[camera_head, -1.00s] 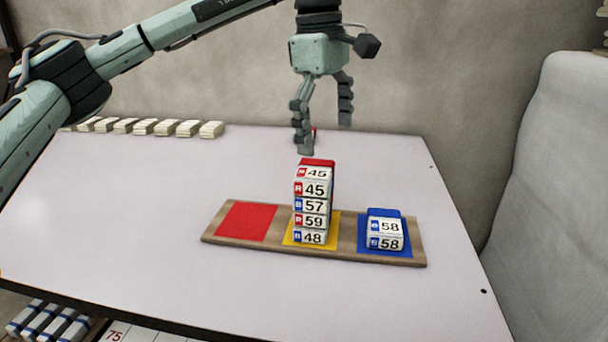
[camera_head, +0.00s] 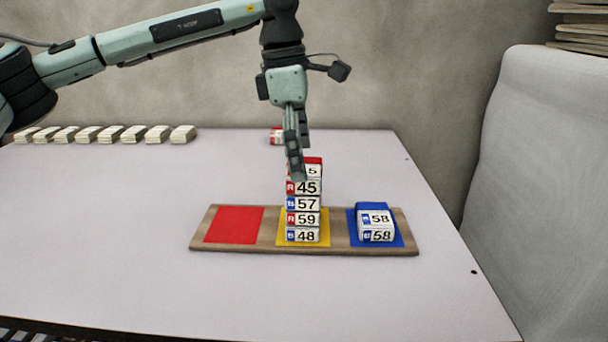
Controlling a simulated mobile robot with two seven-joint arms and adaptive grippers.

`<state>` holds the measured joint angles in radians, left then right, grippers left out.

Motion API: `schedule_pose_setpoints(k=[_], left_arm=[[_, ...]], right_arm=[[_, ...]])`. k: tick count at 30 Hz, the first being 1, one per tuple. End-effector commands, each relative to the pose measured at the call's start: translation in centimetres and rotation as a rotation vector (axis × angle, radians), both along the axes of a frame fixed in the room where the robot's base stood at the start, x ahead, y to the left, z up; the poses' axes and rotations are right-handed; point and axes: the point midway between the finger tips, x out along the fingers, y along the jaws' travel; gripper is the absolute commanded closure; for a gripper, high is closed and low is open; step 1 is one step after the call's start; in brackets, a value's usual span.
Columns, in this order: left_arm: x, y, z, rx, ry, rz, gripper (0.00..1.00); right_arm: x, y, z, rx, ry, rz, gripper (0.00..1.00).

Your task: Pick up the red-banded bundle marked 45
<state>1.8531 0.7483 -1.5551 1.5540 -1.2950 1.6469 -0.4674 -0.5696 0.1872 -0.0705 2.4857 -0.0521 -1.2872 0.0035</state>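A stack of white numbered bundles stands on the yellow square (camera_head: 325,240) of a wooden board (camera_head: 232,249). The top bundle (camera_head: 314,172) has a red top, and a "5" shows on its label; the rest is covered by my finger. Below it are a red-marked 45 (camera_head: 308,188), a blue-marked 57 (camera_head: 306,204), a red-marked 59 (camera_head: 306,219) and a blue-marked 48 (camera_head: 306,236). My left gripper (camera_head: 300,163) points down at the top bundle, one finger before its front face, the other farther back. Contact is unclear. My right gripper is not in view.
The red square (camera_head: 234,225) is empty. Two bundles marked 58 (camera_head: 376,227) sit on the blue square (camera_head: 399,240). A small red and white item (camera_head: 277,136) lies behind the stack. Several pale bundles (camera_head: 103,134) line the back left. A grey panel (camera_head: 550,190) stands at right.

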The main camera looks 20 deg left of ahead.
Motion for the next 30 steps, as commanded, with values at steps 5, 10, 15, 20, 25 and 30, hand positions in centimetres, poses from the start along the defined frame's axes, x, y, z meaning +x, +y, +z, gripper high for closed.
schedule_pose_setpoints(k=[5, 10, 15, 20, 25, 30], left_arm=[[0.05, -0.14, -1.32, 0.0, 0.0, 0.001, 0.0], [0.07, -0.15, -1.34, -0.001, -0.001, 0.001, 0.0], [0.07, -0.16, -1.32, -0.001, -0.001, 0.0, 0.17], [0.07, -0.16, -1.3, -0.001, -0.001, 0.0, 0.37], [0.09, -0.17, -1.28, -0.001, -0.001, 0.0, 0.52], [0.09, -0.17, -1.25, -0.001, -0.001, 0.0, 0.52]], right_arm=[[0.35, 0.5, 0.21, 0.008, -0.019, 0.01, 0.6], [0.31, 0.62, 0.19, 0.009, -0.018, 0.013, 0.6], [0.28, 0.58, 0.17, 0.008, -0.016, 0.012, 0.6], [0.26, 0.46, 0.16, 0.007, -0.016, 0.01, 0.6], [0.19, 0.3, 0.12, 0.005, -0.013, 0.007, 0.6], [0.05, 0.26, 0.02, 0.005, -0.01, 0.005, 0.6]])
